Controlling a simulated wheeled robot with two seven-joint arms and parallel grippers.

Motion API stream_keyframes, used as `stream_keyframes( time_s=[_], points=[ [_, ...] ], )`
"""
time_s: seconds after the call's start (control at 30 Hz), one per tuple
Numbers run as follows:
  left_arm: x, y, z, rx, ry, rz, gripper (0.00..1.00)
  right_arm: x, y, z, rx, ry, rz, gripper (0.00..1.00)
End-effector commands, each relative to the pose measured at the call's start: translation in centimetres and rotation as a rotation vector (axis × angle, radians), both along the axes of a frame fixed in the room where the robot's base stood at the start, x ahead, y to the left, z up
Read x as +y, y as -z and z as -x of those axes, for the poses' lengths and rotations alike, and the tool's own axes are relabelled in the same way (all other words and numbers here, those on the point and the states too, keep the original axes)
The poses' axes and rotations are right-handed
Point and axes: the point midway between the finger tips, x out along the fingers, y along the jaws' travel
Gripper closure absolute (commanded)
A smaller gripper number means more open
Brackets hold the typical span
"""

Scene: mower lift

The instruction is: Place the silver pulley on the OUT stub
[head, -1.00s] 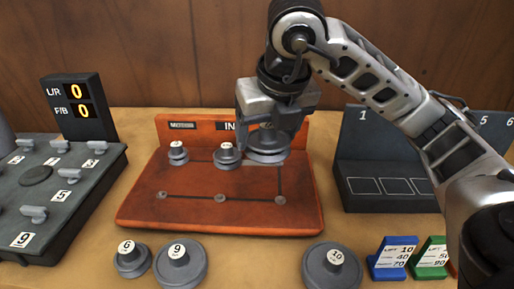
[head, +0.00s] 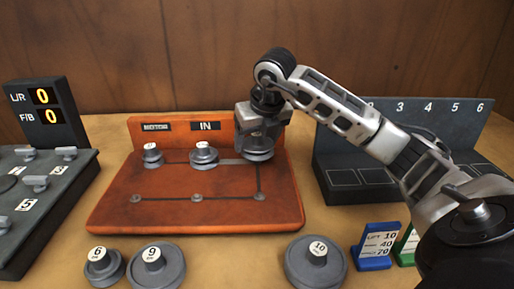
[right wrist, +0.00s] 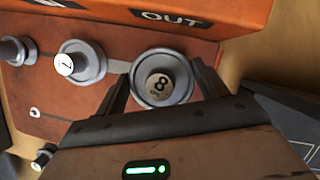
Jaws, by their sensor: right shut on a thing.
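The silver pulley (right wrist: 152,97), with a round label reading 8 on its hub, is between the fingers of my right gripper (right wrist: 162,88), which is shut on it. In the head view the right gripper (head: 257,138) holds this pulley (head: 259,155) at the right of the back row on the orange board (head: 200,213). In the right wrist view the OUT label (right wrist: 170,18) is just behind the pulley. The OUT stub is hidden, and I cannot tell whether the pulley touches it. My left gripper is not in view.
Pulley 7 (head: 203,157) and a smaller pulley (head: 152,158) stand left of the held one. Pulleys 6 (head: 104,272), 9 (head: 163,270) and 10 (head: 314,265) lie in front of the board. A dark numbered rack (head: 350,150) stands right; a control panel (head: 50,225) stands left.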

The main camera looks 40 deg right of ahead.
Motion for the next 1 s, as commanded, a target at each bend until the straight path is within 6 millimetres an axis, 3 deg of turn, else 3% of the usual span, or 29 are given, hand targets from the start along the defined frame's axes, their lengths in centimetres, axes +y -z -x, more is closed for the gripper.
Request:
stream_keyframes(
  time_s=[0.13, 0.53, 0.57, 0.6, 1.0],
  points=[
    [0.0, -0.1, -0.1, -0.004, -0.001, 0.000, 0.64, 0.1, 2.0, 0.1, 0.003, -0.003, 0.000, 0.59],
    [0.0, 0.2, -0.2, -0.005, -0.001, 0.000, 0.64, 0.2, 2.7, 0.1, 0.000, -0.003, 0.000, 0.59],
    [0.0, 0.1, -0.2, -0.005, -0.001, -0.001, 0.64, 0.2, 2.5, 0.1, 0.001, -0.003, 0.000, 0.20],
    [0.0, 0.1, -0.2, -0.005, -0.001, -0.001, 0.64, 0.2, 2.5, 0.1, 0.001, -0.003, 0.000, 0.09],
    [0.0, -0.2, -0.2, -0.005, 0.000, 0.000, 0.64, 0.2, 1.8, 0.2, -0.001, -0.003, 0.001, 0.07]
  ],
)
